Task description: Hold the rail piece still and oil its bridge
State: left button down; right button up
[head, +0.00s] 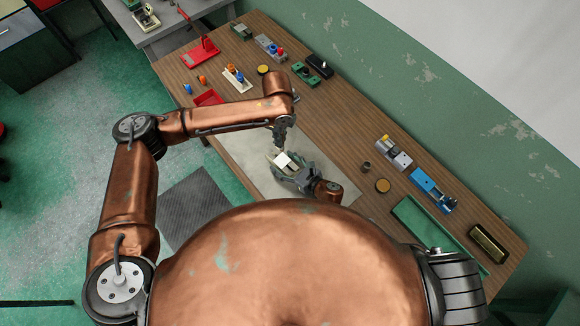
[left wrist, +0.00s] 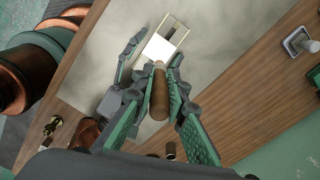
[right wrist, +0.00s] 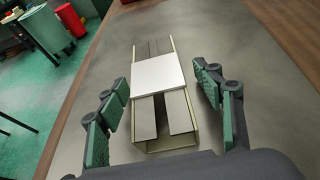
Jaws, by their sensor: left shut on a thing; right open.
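The rail piece (right wrist: 165,110) lies on the grey mat (head: 245,150): two long pale rails with a white bridge plate (right wrist: 157,75) across them. The bridge also shows in the head view (head: 284,159) and in the left wrist view (left wrist: 160,48). My right gripper (right wrist: 165,85) is open, with one finger on each side of the rail piece, apparently apart from it. My left gripper (left wrist: 160,85) is shut on a brown wooden handle (left wrist: 159,100), likely the oiling tool. Its far end points at the bridge's near edge; I cannot tell whether it touches.
A red stand (head: 201,52), a red tray (head: 208,98) and small coloured parts stand toward the table's far left. A blue device (head: 432,189), a green tray (head: 408,211) and a brass box (head: 488,243) are at the right. The mat around the rail piece is otherwise clear.

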jog(key=shift+w+a+f, duration=0.15)
jog(key=shift+w+a, duration=0.1)
jog(key=shift+a, duration=0.05)
grip_shut()
jog(key=c, duration=0.7)
grip_release()
jog(key=c, duration=0.3)
jog(key=shift+c, duration=0.2)
